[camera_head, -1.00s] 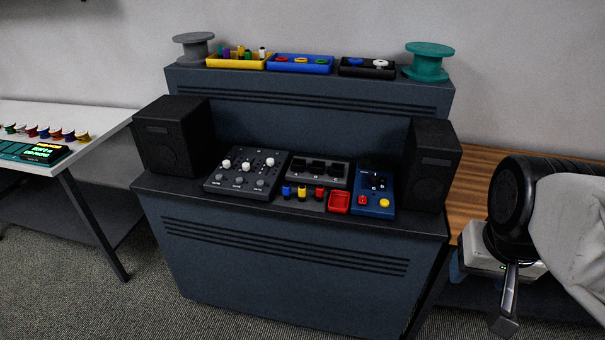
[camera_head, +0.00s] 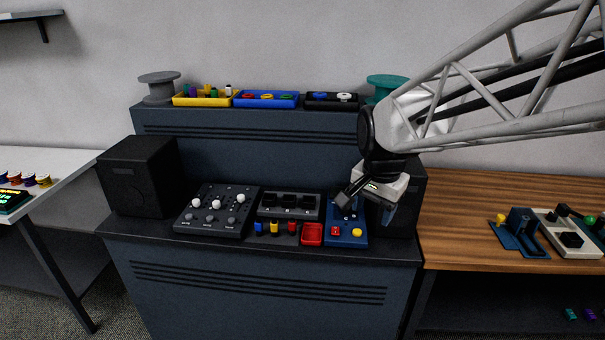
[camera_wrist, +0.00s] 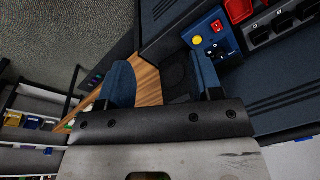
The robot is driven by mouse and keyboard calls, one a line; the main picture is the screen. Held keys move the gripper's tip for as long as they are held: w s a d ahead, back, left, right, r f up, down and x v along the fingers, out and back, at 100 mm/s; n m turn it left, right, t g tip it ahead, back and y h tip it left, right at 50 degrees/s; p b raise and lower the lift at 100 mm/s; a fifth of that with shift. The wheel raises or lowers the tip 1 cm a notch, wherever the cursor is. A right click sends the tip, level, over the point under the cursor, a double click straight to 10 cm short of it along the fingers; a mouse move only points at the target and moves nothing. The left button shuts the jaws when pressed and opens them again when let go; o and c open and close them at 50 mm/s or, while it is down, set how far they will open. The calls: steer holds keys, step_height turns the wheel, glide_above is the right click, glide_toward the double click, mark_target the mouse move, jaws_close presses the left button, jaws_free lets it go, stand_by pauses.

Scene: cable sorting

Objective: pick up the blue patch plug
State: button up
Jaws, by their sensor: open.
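The blue patch plug (camera_head: 259,227) stands at the left end of a short row of plugs at the console's front, with a yellow plug (camera_head: 274,227) and red plugs to its right. I cannot make it out in the wrist view. My gripper (camera_head: 368,197) hangs above the right part of the console, over the blue button box (camera_head: 347,227) and in front of the right speaker. It is well to the right of the blue plug and higher. In the wrist view my gripper (camera_wrist: 162,82) shows two blue fingers spread apart with nothing between them.
A small red tray (camera_head: 312,234) lies between the plugs and the button box. A black socket block (camera_head: 289,205) stands behind the plugs, and a knob mixer (camera_head: 216,211) to their left. A black speaker (camera_head: 141,175) stands at the left; bins line the upper shelf.

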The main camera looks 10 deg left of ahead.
steer(key=w+a+f+m, duration=0.3)
steer(key=w+a, duration=0.5)
steer(key=w, duration=0.1)
steer(key=m+g, duration=0.2)
steer(key=m, duration=0.4)
glide_above(259, 227)
steer(key=w, duration=0.1)
steer(key=f, duration=1.6)
steer(key=shift+w+a, duration=0.2)
steer(key=shift+a, duration=0.2)
steer(key=shift+f, duration=1.3)
steer(key=shift+d+f, duration=0.2)
steer(key=shift+f, duration=2.4)
